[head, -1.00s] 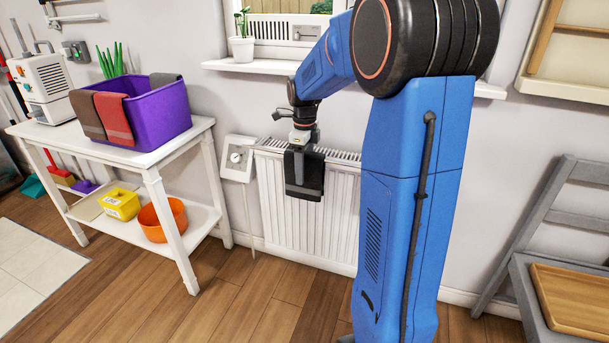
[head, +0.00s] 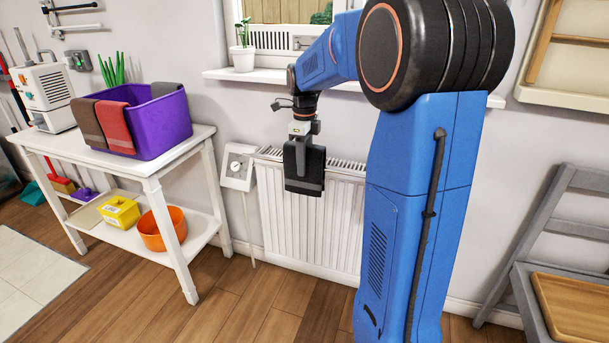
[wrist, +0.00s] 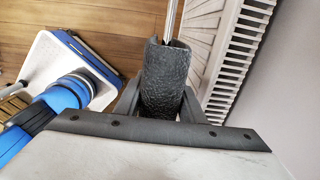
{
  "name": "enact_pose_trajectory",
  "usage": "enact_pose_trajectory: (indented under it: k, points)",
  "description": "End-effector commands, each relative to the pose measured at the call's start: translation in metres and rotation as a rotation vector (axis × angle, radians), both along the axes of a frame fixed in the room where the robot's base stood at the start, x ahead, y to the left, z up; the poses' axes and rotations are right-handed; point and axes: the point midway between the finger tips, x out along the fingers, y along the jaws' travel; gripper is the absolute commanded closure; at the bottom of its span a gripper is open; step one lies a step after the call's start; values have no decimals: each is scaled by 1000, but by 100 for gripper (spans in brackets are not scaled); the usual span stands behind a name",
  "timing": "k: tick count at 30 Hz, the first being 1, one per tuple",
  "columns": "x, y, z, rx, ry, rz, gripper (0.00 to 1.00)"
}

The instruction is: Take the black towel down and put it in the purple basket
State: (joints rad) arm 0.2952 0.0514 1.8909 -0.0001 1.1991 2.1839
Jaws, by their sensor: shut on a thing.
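The black towel (head: 304,172) hangs folded from my gripper (head: 301,142), in front of the top of the white radiator in the head view. In the wrist view the towel (wrist: 163,82) is a dark textured roll between the two fingers of my gripper (wrist: 160,105), which is shut on it. A thin metal rod runs up from the towel's far end in that view. The purple basket (head: 165,122) stands on the white table at the left. A brown towel, a red towel and a grey towel hang over its rim.
The white table (head: 140,160) has a lower shelf with a yellow tub (head: 120,212) and an orange bowl (head: 163,229). The radiator (head: 320,225) and a wall box (head: 238,166) are beside my gripper. A windowsill with a plant (head: 243,48) is above. A grey chair stands at the right.

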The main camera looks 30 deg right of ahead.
Motion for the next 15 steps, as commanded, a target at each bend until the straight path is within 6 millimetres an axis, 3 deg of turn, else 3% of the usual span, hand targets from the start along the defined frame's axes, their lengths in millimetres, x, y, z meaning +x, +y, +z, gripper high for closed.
enact_pose_trajectory:
  k: [3,9,15]
  points:
    - [1,0,32,-1,-5,0,91]
    - [1,0,78,-1,-3,0,91]
    - [0,0,110,-1,-2,0,91]
